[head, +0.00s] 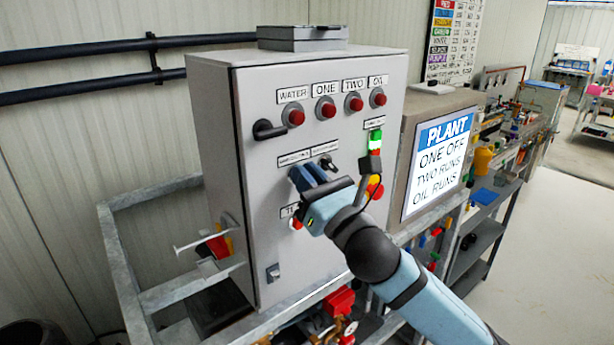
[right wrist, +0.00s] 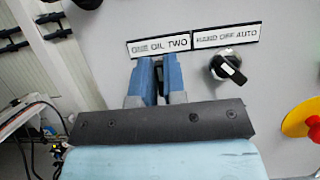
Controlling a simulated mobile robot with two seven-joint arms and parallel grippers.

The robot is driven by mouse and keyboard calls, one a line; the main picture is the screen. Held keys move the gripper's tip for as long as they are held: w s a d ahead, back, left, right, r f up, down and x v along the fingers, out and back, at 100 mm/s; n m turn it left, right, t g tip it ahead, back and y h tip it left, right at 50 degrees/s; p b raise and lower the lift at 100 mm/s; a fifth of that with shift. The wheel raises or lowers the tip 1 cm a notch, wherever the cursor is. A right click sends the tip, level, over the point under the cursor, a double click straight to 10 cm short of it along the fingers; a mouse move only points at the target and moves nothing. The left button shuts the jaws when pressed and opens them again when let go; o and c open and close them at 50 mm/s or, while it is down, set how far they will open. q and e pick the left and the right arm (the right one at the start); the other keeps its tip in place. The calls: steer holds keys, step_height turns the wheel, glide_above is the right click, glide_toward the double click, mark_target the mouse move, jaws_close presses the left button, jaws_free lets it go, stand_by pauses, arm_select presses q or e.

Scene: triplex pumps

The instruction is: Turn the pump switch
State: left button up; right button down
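The grey control cabinet (head: 260,220) stands in the middle of the head view. My right gripper (head: 308,176) is at its front panel, below the "ONE OIL TWO" label (right wrist: 159,46). In the right wrist view its two blue fingers (right wrist: 159,76) point at the panel with a narrow gap between them. A switch under that label is hidden by the fingers, so I cannot tell whether they hold it. A black rotary switch (right wrist: 228,68) under the "HAND OFF AUTO" label (right wrist: 226,35) is just right of the fingers, apart from them. My left gripper is not in view.
Several red lamps (head: 326,107) line the cabinet's top. A black handle (head: 268,129) projects at left, and a red emergency button (right wrist: 313,129) on yellow is at right. A "PLANT" sign (head: 437,165) is farther right.

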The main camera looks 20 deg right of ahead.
steer(key=shift+m+h, duration=0.3)
steer(key=shift+m, duration=0.3)
steer(key=shift+d+m+h+p, duration=0.15)
steer(key=shift+m+h+p, duration=1.1)
steer(key=shift+m, duration=1.55)
steer(key=shift+d+m+h+p, duration=0.1)
steer(key=shift+m+h+p, duration=1.15)
steer(key=shift+m, duration=1.55)
steer(key=shift+f+h, duration=0.1)
steer(key=shift+h, duration=0.2)
steer(key=c, duration=1.2)
jaws_free()
